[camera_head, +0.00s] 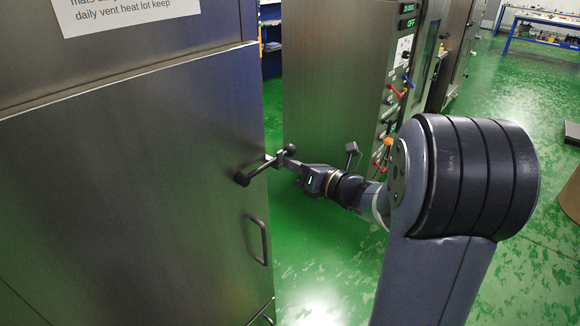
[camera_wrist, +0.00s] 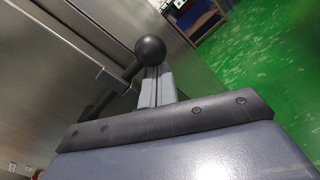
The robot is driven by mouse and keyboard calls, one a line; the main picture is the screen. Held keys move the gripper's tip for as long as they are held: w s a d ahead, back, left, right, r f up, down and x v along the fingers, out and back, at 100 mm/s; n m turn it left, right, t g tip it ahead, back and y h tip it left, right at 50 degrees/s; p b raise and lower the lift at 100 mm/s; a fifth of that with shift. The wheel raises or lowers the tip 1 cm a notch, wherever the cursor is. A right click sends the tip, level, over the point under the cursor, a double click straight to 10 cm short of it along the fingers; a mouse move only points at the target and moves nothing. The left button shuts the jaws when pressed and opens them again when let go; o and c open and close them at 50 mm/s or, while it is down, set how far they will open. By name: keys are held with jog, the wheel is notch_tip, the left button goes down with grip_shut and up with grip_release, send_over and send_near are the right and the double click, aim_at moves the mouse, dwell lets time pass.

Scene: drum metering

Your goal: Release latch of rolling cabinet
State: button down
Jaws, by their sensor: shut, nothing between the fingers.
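The rolling cabinet (camera_head: 140,190) is a brushed-metal body filling the left of the head view. Its latch is a dark lever (camera_head: 256,171) with rounded black ends, at the right edge of the cabinet front. In the wrist view the latch lever (camera_wrist: 131,70) ends in a black ball and runs down to the left along the metal. My gripper (camera_head: 285,163) is shut and empty, with its tips right at the lever. In the wrist view my gripper's fingers (camera_wrist: 155,85) are together just beside and below the ball. I cannot tell whether they touch the lever.
A loop handle (camera_head: 258,240) is on the cabinet front below the latch. A metal machine (camera_head: 335,85) with red, orange and blue knobs stands behind my arm. A blue table (camera_head: 545,40) is at the far right. Green floor (camera_head: 530,95) is open on the right.

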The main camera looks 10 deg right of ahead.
aim_at(234, 116)
jog(key=shift+w+d+r+n, duration=0.1)
jog(key=shift+r+n, duration=1.1)
jog(key=shift+r, duration=0.2)
jog(key=s+a+r+n+b, duration=0.1)
jog(key=a+r+n+b, duration=0.1)
jog(key=r+n, duration=0.2)
jog(key=s+a+r+n+b, duration=0.2)
jog(key=a+r+n+b, duration=0.1)
jog(key=r+n, duration=0.1)
jog(key=s+a+r+n+b, duration=0.2)
jog(key=r+n+b, duration=0.1)
jog(key=n, duration=0.3)
jog(key=shift+s+a+r+t, duration=0.25)
jog(key=shift+r+t, duration=0.05)
jog(key=shift+r, duration=0.3)
jog(key=shift+s+a+r+n+b, duration=0.25)
jog(key=shift+s+a+n+b, duration=0.25)
jog(key=shift+a+n+b, duration=0.2)
jog(key=shift+s+a+r+n+b, duration=0.2)
jog(key=shift+s+a+n+b, duration=0.25)
jog(key=shift+a+n+b, duration=0.2)
